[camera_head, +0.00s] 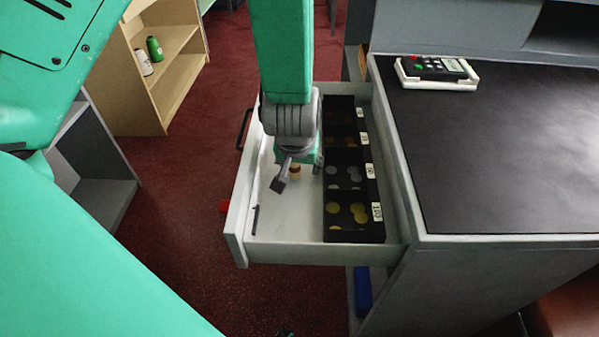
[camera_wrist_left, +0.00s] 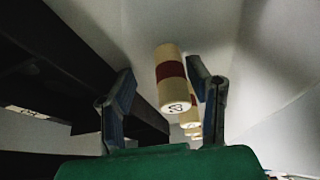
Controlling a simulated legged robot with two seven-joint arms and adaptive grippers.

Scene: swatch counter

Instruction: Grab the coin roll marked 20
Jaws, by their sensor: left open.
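A cream coin roll with a dark red band (camera_wrist_left: 171,74) shows in the left wrist view, its end label facing the camera. The label is small and looks like 20. Other cream rolls (camera_wrist_left: 191,122) show partly below it, their marks unreadable. In the head view, a small part of a roll (camera_head: 297,171) shows in the drawer under my left gripper (camera_head: 298,174). My left gripper, also in the left wrist view (camera_wrist_left: 160,76), is open and empty. The roll appears between its fingers, closer to the right-hand finger; contact cannot be told. My right gripper is not in view.
The white drawer (camera_head: 291,224) is pulled out. A black coin tray (camera_head: 352,198) with numbered compartments lies along its right side. A dark counter top (camera_head: 500,150) is to the right, with a keypad device (camera_head: 437,70). The drawer's front left floor is mostly clear.

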